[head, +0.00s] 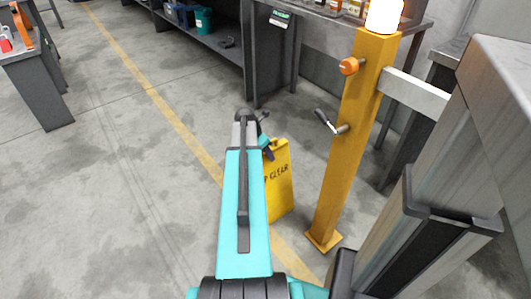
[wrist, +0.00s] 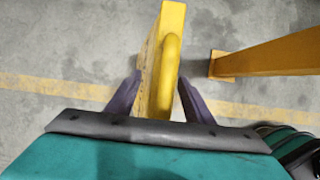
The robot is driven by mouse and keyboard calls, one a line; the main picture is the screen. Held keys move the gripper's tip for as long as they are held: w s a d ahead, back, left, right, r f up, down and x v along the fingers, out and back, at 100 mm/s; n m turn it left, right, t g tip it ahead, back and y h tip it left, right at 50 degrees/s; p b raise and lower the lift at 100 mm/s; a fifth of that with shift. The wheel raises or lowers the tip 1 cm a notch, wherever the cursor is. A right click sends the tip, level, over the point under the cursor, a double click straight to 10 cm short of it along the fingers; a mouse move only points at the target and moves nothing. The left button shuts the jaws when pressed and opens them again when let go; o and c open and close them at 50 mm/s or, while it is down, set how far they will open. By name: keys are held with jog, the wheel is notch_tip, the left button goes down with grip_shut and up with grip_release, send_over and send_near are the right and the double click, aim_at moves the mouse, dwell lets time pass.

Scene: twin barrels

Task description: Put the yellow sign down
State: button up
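The yellow sign (head: 281,185) with black lettering, partly readable as "CLEAR", is upright beside my arm in the head view. My arm hides its left part. My gripper (head: 268,147) is at the sign's top edge. In the wrist view the sign (wrist: 152,62) runs between the two dark fingers of my gripper (wrist: 158,88), one close on each side, and the gripper looks shut on it. I cannot tell whether the sign's lower edge touches the floor.
A yellow post (head: 352,150) with an orange knob and a lever stands just right of the sign. Workbenches (head: 215,48) line the back. A yellow floor line (head: 165,110) runs past the sign. The floor (head: 110,210) to the left is clear.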

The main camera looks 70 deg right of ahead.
jog(key=shift+r, duration=0.1)
jog(key=p+v, duration=0.3)
jog(key=v, duration=0.9)
jog(key=shift+w+a, duration=0.1)
dwell(0.8)
